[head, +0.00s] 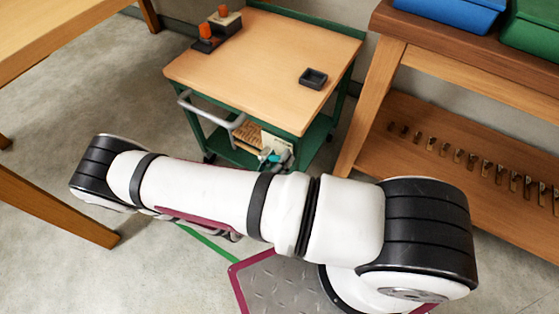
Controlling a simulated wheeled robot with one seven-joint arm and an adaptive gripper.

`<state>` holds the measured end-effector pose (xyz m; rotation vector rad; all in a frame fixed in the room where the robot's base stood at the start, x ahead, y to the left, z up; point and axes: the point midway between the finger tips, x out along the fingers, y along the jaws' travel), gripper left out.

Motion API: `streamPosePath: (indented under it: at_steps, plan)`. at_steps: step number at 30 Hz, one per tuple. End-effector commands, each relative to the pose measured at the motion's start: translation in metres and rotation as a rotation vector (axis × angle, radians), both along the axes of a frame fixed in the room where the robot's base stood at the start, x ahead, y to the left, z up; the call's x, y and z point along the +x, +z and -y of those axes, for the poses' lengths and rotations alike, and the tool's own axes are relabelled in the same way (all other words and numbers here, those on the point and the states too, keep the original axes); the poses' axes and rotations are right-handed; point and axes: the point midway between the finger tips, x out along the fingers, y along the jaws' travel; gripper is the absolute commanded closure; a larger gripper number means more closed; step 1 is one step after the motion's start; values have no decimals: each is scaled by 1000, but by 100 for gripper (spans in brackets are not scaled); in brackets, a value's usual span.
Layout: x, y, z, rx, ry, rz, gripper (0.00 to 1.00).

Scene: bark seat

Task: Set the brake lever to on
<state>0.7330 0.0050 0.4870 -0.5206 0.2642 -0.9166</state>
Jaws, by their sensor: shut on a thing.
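A green-framed cart (300,120) with a wooden top stands beyond my arm. A pale panel (280,141) is on its lower near side, close to its right leg. My gripper (270,157), a small teal and dark shape, shows just above my white arm, in front of this panel. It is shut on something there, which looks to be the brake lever. The lever itself is hidden by the gripper and the arm, so I cannot tell its position.
The cart top holds a small dark tray (313,78) and dark blocks with orange knobs (206,36). A grey handle (208,110) sticks out at its left. A wooden bench (455,70) with blue and green bins stands right, a wooden table (60,40) left.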

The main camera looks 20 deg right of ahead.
Motion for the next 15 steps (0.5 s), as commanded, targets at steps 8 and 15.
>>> streamPosePath:
  at_steps: [8,15]
  plan:
    - [10,14,-8,-150,0,-211,100]
    - [20,23,-16,-283,1,-396,100]
